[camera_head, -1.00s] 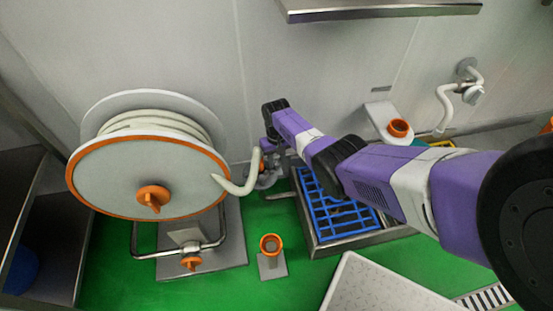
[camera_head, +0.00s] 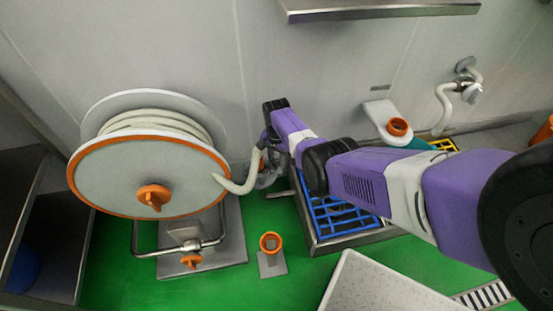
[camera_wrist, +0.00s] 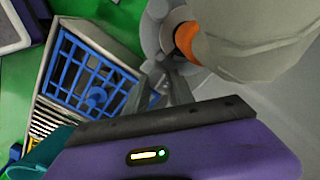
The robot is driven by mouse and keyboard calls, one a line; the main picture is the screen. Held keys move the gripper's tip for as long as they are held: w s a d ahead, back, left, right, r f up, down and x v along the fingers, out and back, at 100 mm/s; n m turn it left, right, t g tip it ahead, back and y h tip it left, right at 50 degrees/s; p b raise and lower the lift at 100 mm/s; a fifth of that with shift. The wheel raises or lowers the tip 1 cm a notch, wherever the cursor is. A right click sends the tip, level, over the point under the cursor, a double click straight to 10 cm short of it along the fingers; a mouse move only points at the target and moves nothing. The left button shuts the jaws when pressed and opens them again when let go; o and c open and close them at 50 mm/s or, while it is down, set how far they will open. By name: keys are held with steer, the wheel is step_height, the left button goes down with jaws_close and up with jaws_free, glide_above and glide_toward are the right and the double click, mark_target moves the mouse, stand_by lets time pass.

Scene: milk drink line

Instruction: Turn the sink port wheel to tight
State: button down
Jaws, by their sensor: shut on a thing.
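The sink port wheel (camera_wrist: 152,38) is a grey round part in the wrist view, beside an orange collar (camera_wrist: 187,42) at the end of a thick pale hose (camera_wrist: 250,35). My gripper (camera_wrist: 168,84) reaches its fingers to the wheel and is shut on it; the exact contact is partly hidden. In the head view my gripper (camera_head: 266,160) is low by the wall, behind the pale hose end (camera_head: 242,187). The wheel is mostly hidden there. I cannot read its tightness.
A large hose reel (camera_head: 110,180) with an orange rim stands at left. A blue grate (camera_head: 345,222) lies in a steel frame right of the gripper. An orange-topped port (camera_head: 270,243) stands on the green floor, and a pale speckled panel (camera_head: 385,285) is at the front.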

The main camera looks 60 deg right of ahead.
mark_target(277, 160)
steer(key=shift+d+r+m, duration=0.1)
steer(key=shift+m, duration=0.5)
steer(key=c, duration=1.1)
jaws_free()
steer(key=shift+o, duration=0.2)
step_height(277, 160, up, 8)
steer(key=p, duration=0.4)
